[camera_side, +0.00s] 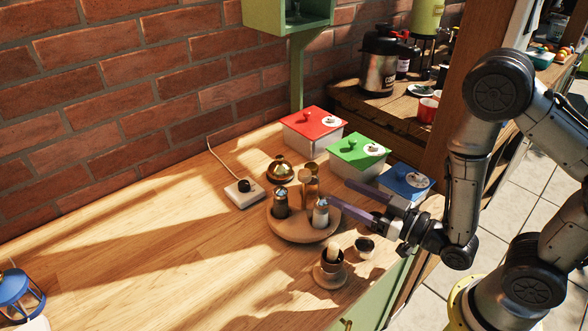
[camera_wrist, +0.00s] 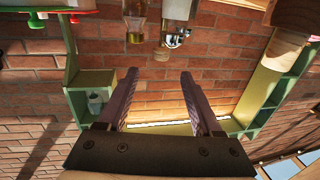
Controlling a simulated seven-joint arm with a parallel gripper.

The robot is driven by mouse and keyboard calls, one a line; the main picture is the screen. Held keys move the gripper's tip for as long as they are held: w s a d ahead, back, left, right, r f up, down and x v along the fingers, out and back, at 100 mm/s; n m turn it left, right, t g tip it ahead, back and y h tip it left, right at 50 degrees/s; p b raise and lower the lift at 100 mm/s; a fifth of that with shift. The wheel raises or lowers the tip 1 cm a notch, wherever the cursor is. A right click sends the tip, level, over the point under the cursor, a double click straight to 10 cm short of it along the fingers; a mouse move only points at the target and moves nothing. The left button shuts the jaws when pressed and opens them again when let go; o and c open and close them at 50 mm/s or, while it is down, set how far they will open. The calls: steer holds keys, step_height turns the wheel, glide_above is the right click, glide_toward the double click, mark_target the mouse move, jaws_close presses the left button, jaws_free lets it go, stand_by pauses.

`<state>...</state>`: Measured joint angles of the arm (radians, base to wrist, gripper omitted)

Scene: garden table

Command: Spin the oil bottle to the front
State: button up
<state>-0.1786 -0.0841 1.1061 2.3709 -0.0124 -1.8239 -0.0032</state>
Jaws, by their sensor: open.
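A round wooden turntable (camera_side: 303,229) stands on the table in the side view. On its far side is an amber bottle with a golden top (camera_side: 310,190), likely the oil bottle; amber glass also shows at the top of the wrist view (camera_wrist: 136,22). A dark shaker (camera_side: 281,204) stands at its left and a pale, silver-topped shaker (camera_side: 321,214) at its right. My gripper (camera_side: 340,191) is open and comes in from the right, its fingertips close to the pale shaker and bottle. The wrist view shows nothing between the fingers (camera_wrist: 157,77); contact cannot be told.
Boxes with red (camera_side: 313,123), green (camera_side: 357,152) and blue (camera_side: 405,180) lids stand behind. A brass dome (camera_side: 280,169) and a white box with a black knob (camera_side: 244,192) are at the back left.

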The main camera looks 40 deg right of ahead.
mark_target(299, 172)
steer(key=w+a, duration=0.1)
steer(key=w, duration=0.3)
steer(key=w+a, duration=0.1)
steer(key=w, duration=0.4)
steer(key=w+a, duration=0.1)
steer(key=w, duration=0.3)
steer(key=shift+w, duration=0.3)
jaws_close()
stand_by(0.9)
